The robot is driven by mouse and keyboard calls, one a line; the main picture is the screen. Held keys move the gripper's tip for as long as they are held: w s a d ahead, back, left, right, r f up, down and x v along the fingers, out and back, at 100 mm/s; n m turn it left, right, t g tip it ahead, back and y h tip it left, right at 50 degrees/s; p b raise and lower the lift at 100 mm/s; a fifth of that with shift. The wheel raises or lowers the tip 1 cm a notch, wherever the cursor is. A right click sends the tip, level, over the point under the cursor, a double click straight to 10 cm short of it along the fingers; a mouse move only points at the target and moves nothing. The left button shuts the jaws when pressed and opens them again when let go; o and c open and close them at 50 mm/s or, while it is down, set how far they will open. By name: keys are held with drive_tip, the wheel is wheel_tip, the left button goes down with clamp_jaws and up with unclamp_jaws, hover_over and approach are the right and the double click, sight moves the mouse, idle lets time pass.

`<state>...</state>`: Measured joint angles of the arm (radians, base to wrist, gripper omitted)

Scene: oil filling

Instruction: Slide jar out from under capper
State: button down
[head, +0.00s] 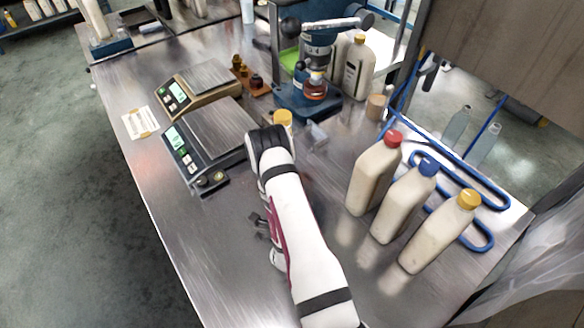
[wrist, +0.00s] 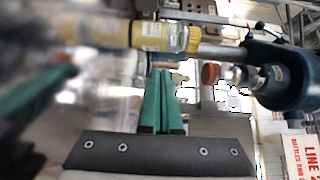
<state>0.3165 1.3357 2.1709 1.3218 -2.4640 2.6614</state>
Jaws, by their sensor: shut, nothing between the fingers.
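The capper (head: 315,60) is a blue press with a lever, standing on a blue base at the back of the steel table. An orange-red cap or ring (head: 315,90) sits right below its head; in the wrist view the orange piece (wrist: 210,72) is beside the blue capper body (wrist: 285,75). I cannot make out the jar body below it. A small jar with a yellow lid (head: 283,117) stands just beyond my wrist; it is large in the wrist view (wrist: 160,36). My gripper (wrist: 161,75) has its green fingers together, empty, apart from the capper. The head view hides the fingertips.
Two scales (head: 215,125) (head: 205,75) stand left of my gripper. Three large bottles with red, blue and yellow caps (head: 405,190) stand at right. Small brown bottles (head: 248,75) and a tan cylinder (head: 376,106) flank the capper. The front left table is clear.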

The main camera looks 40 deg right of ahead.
drive_tip(key=d+n+y, duration=0.1)
drive_tip(key=d, duration=0.1)
drive_tip(key=w+d+r+n+t+y, duration=0.1)
drive_tip(key=d, duration=0.1)
drive_tip(key=w+d+t+y, duration=0.1)
drive_tip(key=d+y, duration=0.1)
drive_tip(key=d, duration=0.1)
drive_tip(key=shift+r+n, duration=0.25)
drive_tip(key=shift+n, duration=0.15)
drive_tip(key=shift+s+d+r+n+t+y, duration=0.1)
drive_tip(key=shift+d+n+t+y, duration=0.1)
drive_tip(key=shift+n+t+y, duration=0.15)
drive_tip(key=x, duration=1)
drive_tip(key=shift+a, duration=0.15)
drive_tip(key=s+a, duration=0.1)
drive_tip(key=a, duration=0.2)
drive_tip(key=s+a, duration=0.1)
drive_tip(key=a, duration=0.2)
drive_tip(key=s+a, duration=0.1)
drive_tip(key=a, duration=0.2)
